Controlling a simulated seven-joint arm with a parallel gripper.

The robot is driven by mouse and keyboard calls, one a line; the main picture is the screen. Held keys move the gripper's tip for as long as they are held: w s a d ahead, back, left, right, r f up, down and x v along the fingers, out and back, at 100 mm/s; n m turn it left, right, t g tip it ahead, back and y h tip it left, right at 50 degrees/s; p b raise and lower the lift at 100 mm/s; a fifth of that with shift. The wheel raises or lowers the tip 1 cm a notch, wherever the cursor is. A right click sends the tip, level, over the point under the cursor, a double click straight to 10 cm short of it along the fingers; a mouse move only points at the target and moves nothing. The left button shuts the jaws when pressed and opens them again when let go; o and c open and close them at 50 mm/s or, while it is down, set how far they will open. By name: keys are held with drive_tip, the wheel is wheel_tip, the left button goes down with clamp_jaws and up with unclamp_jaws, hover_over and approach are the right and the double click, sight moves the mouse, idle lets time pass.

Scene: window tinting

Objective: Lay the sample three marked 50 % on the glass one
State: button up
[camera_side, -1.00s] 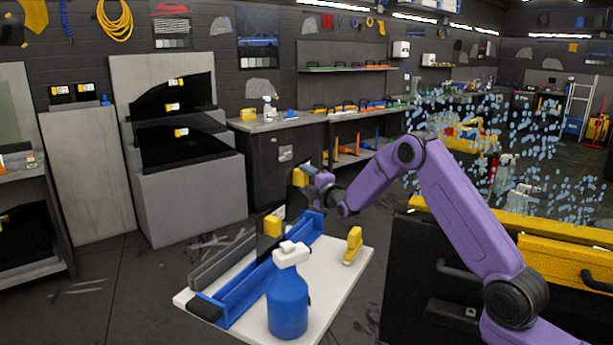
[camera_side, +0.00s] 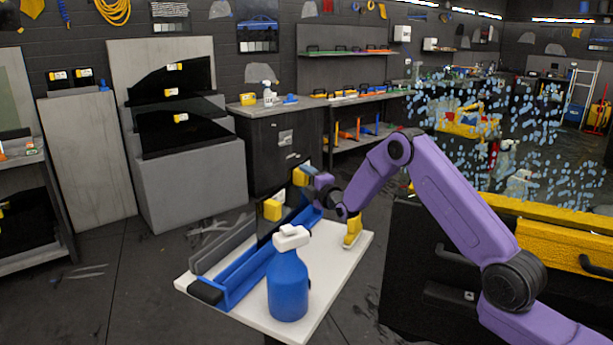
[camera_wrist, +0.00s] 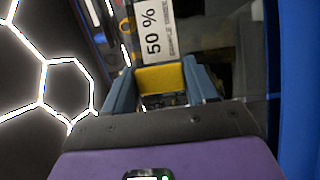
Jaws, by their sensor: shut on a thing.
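My gripper (camera_side: 312,184) is shut on the yellow grip block (camera_wrist: 162,78) of a dark sample, above the far end of a blue slotted rack (camera_side: 243,279). In the wrist view, the label (camera_wrist: 153,32) just beyond the block reads 50 %. The side view does not show clearly whether the held sample's lower edge touches the rack. Another dark sample with a yellow block (camera_side: 272,209) stands in the rack nearer the camera. A clear glass pane dotted with droplets (camera_side: 490,130) stands at the right, behind my arm; it is hard to see except for the drops.
A blue spray bottle (camera_side: 288,286) and a yellow tool (camera_side: 353,230) stand on the white tabletop (camera_side: 325,277) beside the rack. Dark panels with yellow tags (camera_side: 172,92) lean on grey stands at left. Black cabinet fronts with yellow edges (camera_side: 568,248) lie at right.

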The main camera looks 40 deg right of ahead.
drive_tip(key=shift+f, duration=1.75)
drive_tip(key=o, duration=1.4)
drive_tip(key=shift+s+d+f, duration=0.1)
drive_tip(key=shift+s+d, duration=0.3)
drive_tip(key=shift+s, duration=0.55)
drive_tip(key=shift+s+d, duration=0.35)
drive_tip(key=shift+s, duration=0.55)
drive_tip(key=shift+s+d+f, duration=0.1)
drive_tip(key=shift+s+d, duration=0.3)
drive_tip(key=shift+s, duration=0.55)
